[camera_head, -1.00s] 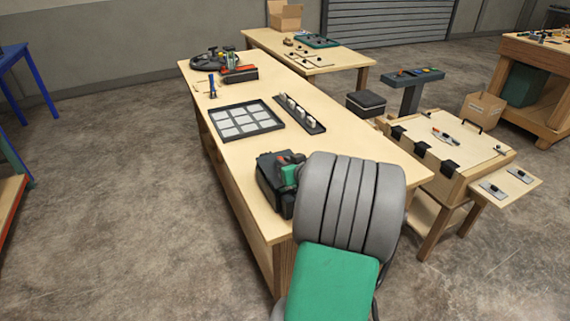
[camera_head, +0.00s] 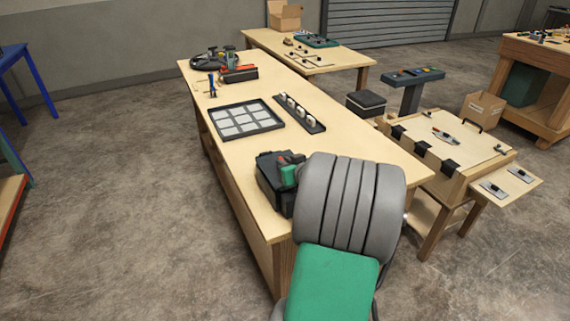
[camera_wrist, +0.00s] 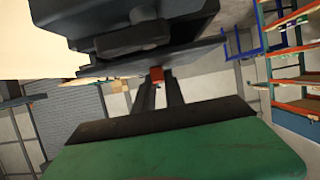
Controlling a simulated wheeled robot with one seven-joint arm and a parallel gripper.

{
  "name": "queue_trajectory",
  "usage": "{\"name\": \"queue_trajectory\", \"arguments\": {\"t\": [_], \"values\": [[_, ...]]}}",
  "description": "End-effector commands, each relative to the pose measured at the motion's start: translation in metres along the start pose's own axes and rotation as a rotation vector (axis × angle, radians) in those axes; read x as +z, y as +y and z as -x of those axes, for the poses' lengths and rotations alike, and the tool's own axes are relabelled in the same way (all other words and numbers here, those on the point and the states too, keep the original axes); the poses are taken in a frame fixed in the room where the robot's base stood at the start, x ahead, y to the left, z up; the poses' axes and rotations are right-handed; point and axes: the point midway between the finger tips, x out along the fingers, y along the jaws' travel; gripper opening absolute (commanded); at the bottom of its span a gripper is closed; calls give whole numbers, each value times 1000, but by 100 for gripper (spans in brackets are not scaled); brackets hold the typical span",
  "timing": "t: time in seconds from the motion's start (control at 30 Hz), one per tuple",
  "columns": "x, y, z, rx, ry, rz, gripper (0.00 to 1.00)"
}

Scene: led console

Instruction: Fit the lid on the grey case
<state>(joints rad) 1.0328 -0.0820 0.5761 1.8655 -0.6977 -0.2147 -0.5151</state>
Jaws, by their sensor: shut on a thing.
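A dark grey case (camera_head: 268,196) stands at the near end of the long wooden table. My gripper (camera_head: 291,158) is at its top right side, with red fingertips and a green body. In the wrist view, my gripper (camera_wrist: 156,76) is shut at the edge of a thin dark plate, which looks like the lid (camera_wrist: 195,54). A bulky dark body with a rounded handle-like bar (camera_wrist: 132,40) shows above the plate. Whether the plate lies flush on the case is hidden by my arm and the angle.
A black tray with pale squares (camera_head: 244,125) and a narrow rack (camera_head: 300,112) lie farther along the table. Tools (camera_head: 238,73) sit at its far end. A wooden bench box with black straps (camera_head: 440,150) stands to the right. The table's left side strip is clear.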

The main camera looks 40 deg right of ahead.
Motion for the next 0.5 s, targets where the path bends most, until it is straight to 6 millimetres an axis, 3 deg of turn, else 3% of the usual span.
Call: {"name": "queue_trajectory", "arguments": {"t": [0.5], "values": [[5, 0, -2, 0, 1, 1, 0]]}}
